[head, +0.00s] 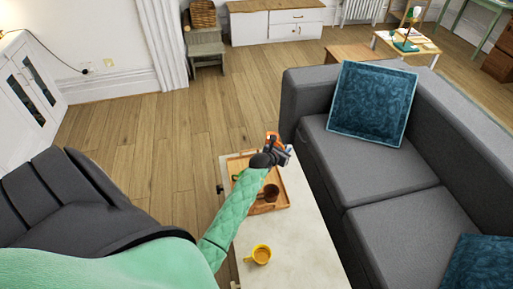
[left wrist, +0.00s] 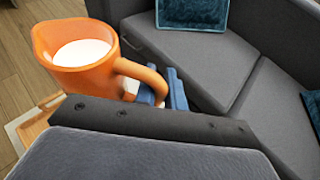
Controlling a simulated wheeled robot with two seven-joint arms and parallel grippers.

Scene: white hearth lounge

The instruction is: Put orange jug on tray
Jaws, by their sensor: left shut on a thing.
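The orange jug (left wrist: 85,62) holds something white inside, and its handle (left wrist: 150,78) faces right in the left wrist view. My left gripper (left wrist: 168,90) is shut on the jug by its handle. In the head view the jug (head: 271,141) shows only in part, behind my left gripper (head: 281,153), above the far end of the low table. The wooden tray (head: 284,192) lies on that table just below the gripper, partly hidden by my forearm. A corner of the tray (left wrist: 37,122) shows below the jug in the left wrist view. My right gripper is not in view.
A dark brown mug (head: 270,194) stands on the tray. A yellow mug (head: 259,254) stands on the pale table (head: 305,245) nearer to me. A grey sofa (head: 375,165) is close on the right, with a blue cushion (head: 370,103). Wooden floor lies open beyond the table.

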